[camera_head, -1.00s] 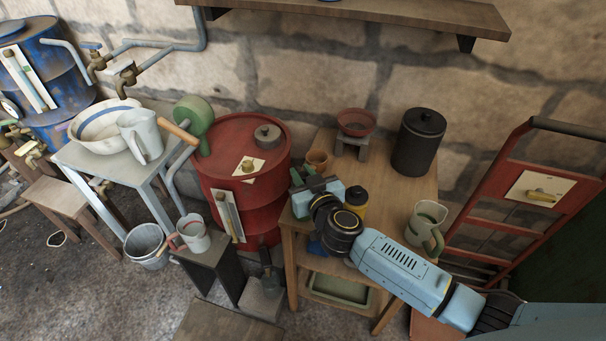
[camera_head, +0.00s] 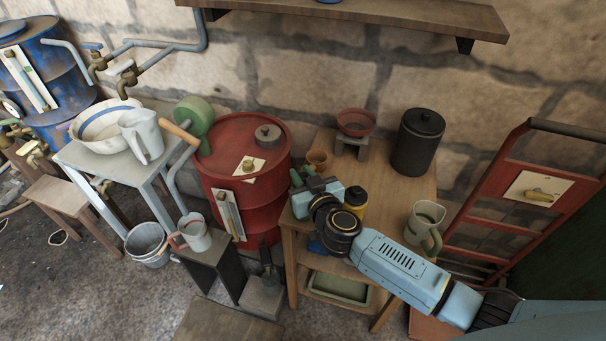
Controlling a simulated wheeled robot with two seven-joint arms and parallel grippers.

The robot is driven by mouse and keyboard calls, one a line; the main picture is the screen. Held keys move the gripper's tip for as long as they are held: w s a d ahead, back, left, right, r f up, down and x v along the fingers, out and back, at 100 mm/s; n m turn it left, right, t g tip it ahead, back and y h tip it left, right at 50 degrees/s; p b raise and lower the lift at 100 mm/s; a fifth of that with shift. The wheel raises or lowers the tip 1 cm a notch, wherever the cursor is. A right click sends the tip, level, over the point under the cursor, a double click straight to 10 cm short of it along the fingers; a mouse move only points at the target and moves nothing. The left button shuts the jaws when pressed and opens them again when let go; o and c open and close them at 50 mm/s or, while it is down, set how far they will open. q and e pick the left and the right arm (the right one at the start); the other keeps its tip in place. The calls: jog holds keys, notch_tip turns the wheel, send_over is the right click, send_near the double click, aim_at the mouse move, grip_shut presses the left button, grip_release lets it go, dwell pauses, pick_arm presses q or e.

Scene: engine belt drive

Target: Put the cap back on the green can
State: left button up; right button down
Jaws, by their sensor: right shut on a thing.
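I cannot tell whether this is the cap or part of the green can. No whole green can with a bare opening shows clearly. My left gripper is not in view.
A red drum (camera_head: 235,200) stands close left.

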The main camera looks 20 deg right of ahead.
jog(key=shift+p, duration=0.5)
jog(key=shift+f, duration=0.7)
dwell(0.7)
jog(key=c, duration=1.2)
grip_release()
jog(key=shift+o, duration=0.2)
